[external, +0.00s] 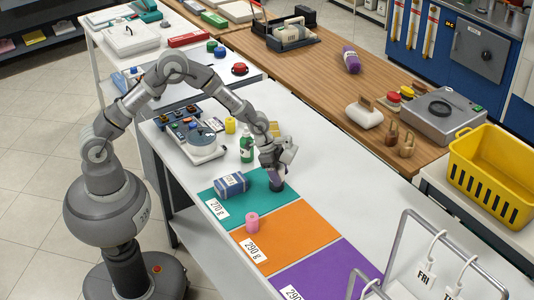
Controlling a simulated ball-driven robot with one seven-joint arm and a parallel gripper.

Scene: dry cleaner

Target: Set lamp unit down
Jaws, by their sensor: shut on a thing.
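My gripper (278,170) is over the right part of the teal mat (254,182), pointing down. It is shut on a small dark object (277,185), which seems to be the lamp unit. The object is at or just above the mat; I cannot tell if it touches. My fingers hide its upper part. A blue bundle with a pale label (231,184) lies on the teal mat's left part, by the label card reading 270 g (217,208).
A green bottle (247,149) stands close behind my gripper. A metal rack (404,245) is front right.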

